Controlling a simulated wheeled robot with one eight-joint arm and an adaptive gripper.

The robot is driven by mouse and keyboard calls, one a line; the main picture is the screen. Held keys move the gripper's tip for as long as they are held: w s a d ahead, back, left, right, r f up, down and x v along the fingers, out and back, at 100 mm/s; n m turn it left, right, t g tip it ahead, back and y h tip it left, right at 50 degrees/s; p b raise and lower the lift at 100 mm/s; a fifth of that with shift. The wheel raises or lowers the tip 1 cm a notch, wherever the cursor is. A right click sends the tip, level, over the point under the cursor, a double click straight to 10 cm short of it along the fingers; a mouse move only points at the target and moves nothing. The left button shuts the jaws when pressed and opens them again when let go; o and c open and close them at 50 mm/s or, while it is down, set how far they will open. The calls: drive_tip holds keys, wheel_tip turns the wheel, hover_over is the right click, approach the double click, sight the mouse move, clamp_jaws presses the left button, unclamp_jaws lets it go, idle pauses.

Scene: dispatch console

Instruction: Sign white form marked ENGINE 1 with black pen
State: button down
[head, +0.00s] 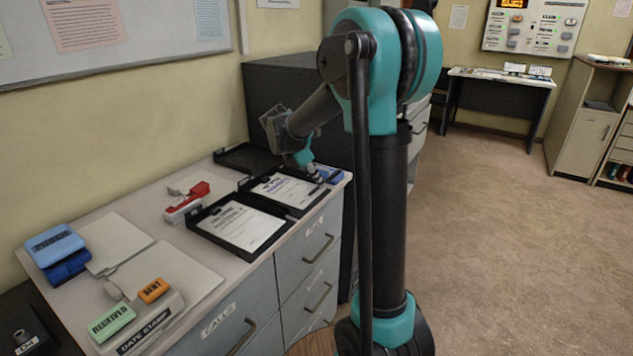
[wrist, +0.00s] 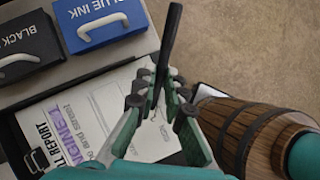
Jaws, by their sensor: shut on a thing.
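The black pen (wrist: 171,45) is held between the fingertips of my gripper (wrist: 160,103). Its upper part sticks out past the fingers, and its lower end points at the form; I cannot tell whether it touches. The white form marked ENGINE 1 (wrist: 100,100) in purple lies in a black tray below the gripper. Gripper and fingers hide part of its lower area. In the head view, my gripper (head: 308,170) is over the far form (head: 282,190) in its black tray (head: 262,198).
A second white form (head: 240,226) lies in a nearer black tray. A black ink box (wrist: 28,45) and a blue ink box (wrist: 98,18) stand beside the ENGINE 1 tray. A red stapler-like object (head: 186,203) and stamps, such as the green one (head: 111,322), lie along the counter.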

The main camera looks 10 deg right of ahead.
drive_tip(key=shift+w+d, duration=0.25)
drive_tip(key=shift+w+d, duration=0.15)
drive_tip(key=shift+w, duration=0.15)
drive_tip(key=shift+w+d, duration=0.1)
drive_tip(key=shift+w, duration=0.1)
drive_tip(key=shift+w+d, duration=0.1)
drive_tip(key=shift+w, duration=0.25)
drive_tip(key=shift+r, duration=0.15)
wheel_tip(320, 180, up, 7)
idle(0.9)
idle(0.5)
